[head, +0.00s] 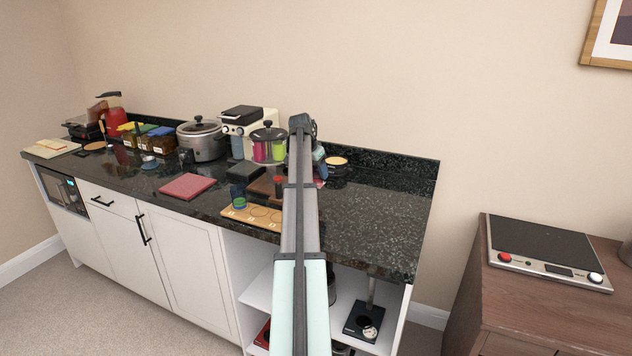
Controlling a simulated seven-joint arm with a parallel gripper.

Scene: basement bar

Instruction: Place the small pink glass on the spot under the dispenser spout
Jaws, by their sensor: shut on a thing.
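A drink dispenser (269,133) with a dark lid and pink and green contents stands toward the back of the dark counter. My raised arm crosses the picture just right of it and covers part of the counter in front. I cannot make out the spout or the spot under it. My gripper is not visible; my own arm links hide that area. I cannot pick out the small pink glass either.
A wooden board (236,212) with round recesses lies near the counter's front edge, with a dark block (245,173) behind it. A red mat (187,187) lies farther left. A slow cooker (202,142) stands behind. The counter's right end (380,225) is mostly clear.

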